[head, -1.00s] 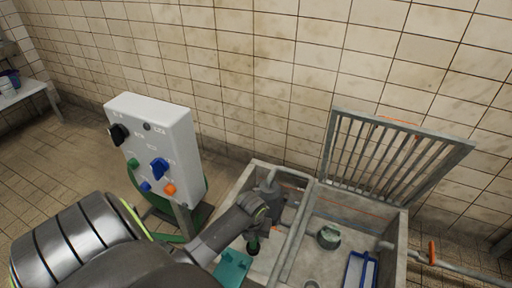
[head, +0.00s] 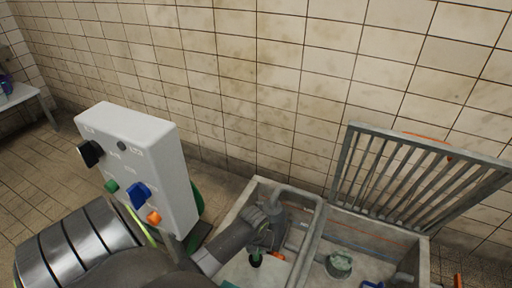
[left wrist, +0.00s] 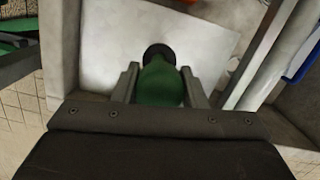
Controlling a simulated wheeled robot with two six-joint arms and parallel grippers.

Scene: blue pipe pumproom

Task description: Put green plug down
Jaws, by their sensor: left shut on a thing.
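The green plug (left wrist: 161,84) is between the two fingers of my left gripper (left wrist: 160,82) in the left wrist view. Its dark round end (left wrist: 158,53) points away from the gripper, over a pale flat surface (left wrist: 110,45). I cannot tell whether that end touches the surface. In the head view my left gripper (head: 262,242) reaches down into the left compartment of a grey basin (head: 240,204), and the plug (head: 256,256) shows below it. My left gripper is shut on the plug. My right gripper is not in view.
A grey control box (head: 150,160) with coloured knobs stands left of the basin. An upright metal grate (head: 415,180) stands behind the basin's right compartment, which holds a greenish round object (head: 339,263). A pipe (head: 292,195) runs along the left compartment. The tiled wall is close behind.

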